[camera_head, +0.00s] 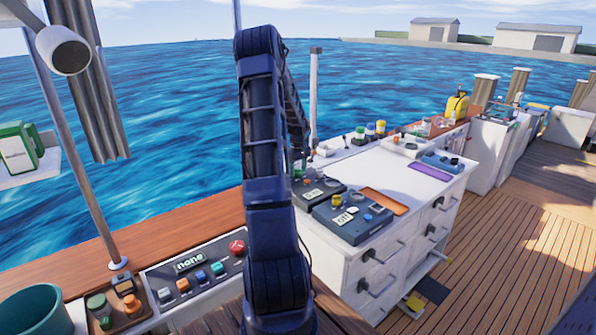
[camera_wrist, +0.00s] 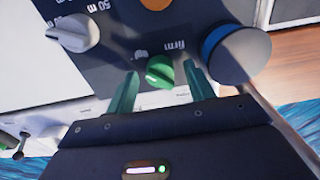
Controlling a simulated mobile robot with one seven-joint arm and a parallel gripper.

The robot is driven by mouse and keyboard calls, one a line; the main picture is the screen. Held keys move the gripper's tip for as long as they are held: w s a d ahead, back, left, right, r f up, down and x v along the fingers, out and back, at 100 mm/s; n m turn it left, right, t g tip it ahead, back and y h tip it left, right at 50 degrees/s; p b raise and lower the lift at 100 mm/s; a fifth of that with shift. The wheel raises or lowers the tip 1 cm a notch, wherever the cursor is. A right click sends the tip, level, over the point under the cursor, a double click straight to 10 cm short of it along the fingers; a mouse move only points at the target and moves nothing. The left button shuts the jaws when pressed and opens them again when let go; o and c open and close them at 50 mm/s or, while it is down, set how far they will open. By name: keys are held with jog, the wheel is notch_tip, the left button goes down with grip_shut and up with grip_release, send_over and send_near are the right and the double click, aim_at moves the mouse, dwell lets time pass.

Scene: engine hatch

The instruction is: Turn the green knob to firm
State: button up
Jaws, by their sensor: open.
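The green knob (camera_wrist: 160,72) is on a dark panel (camera_wrist: 120,30) in the wrist view. The word "firm" is printed on the panel just above it, slightly right, with another small mark at its upper left. A light mark shows on the knob's lower left; which setting it points to I cannot tell. My gripper (camera_wrist: 162,76) is open, with one teal finger on each side of the knob. Small gaps show between the fingers and the knob, so it is not clamped. In the head view my arm hides the gripper, and I cannot pick out the green knob.
In the wrist view, a large blue-sided knob (camera_wrist: 237,52) sits close beside the right finger. A white knob (camera_wrist: 75,33) is at upper left and an orange knob (camera_wrist: 155,3) is at the top edge. In the head view, dark control boxes (camera_head: 350,222) stand on a white cabinet.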

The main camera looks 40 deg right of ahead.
jog(key=c, duration=1)
